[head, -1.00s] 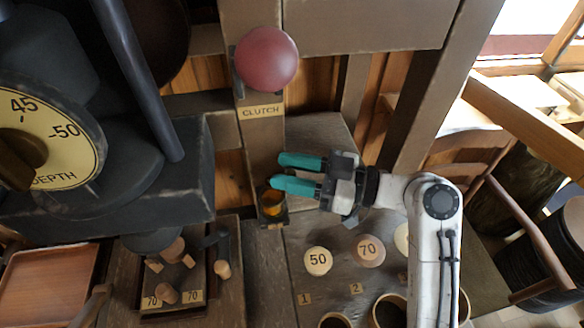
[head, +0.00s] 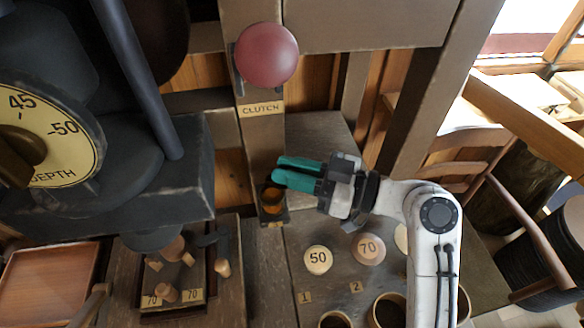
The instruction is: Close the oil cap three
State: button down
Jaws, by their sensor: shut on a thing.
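A small oil cup (head: 273,208) with an amber inside is fixed to the wooden post below the CLUTCH label. Its upper edge lies just below and left of my fingertips. My gripper (head: 278,169) reaches in from the right, with its two teal fingers close together at the cup's top. It is shut on a small part there, which looks like the oil cap, but the fingers hide most of it. The amber inside shows, so the cup looks uncovered. I cannot read a number on the cup.
A red clutch knob (head: 266,55) sits above on the post. Spools marked 50 (head: 318,260) and 70 (head: 368,249) stand on the bench below my arm. A dark machine with a depth dial (head: 45,135) fills the left. A tray of pegs (head: 208,290) is below it.

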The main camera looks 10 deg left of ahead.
aim_at(272, 200)
jog(key=shift+s+a+r+m+t+h+p, duration=0.15)
jog(key=shift+s+m+t+h+p, duration=0.5)
jog(key=shift+m+t+h, duration=0.85)
jog(key=shift+s+a+f+m+t+h+p, duration=0.1)
jog(key=shift+s+a+m+t+h+p, duration=0.15)
jog(key=shift+m+t+h+p, duration=1.35)
jog(key=shift+s+a+r+m+t+h+p, duration=0.1)
jog(key=shift+s+m+t+h, duration=0.35)
jog(key=shift+m+t, duration=1.15)
jog(key=shift+s+a+f+m+t+h+b, duration=0.15)
jog(key=shift+m+t+h+b, duration=0.1)
jog(key=shift+t+h, duration=0.5)
jog(key=shift+s+f+m+t+h+b, duration=0.1)
jog(key=shift+m+t+h+b, duration=0.15)
jog(key=shift+t+h, duration=0.5)
jog(key=shift+s+a+m+t+h+b, duration=0.1)
jog(key=shift+a+m+t+h+b, duration=0.15)
jog(key=shift+m+h+b, duration=0.4)
jog(key=shift+s+a+m+t+h+b, duration=0.1)
jog(key=shift+m+t+h+b, duration=0.2)
jog(key=shift+h, duration=0.5)
jog(key=shift+s+a+r+m+t+h, duration=0.1)
jog(key=shift+a+m+t+h, duration=0.1)
jog(key=shift+m+h, duration=0.45)
jog(key=shift+a+m+t+h, duration=0.15)
jog(key=shift+m+h, duration=0.25)
jog(key=shift+h, duration=0.45)
jog(key=shift+s+a+m+h, duration=0.1)
jog(key=shift+m+h, duration=0.4)
jog(key=shift+h, duration=0.3)
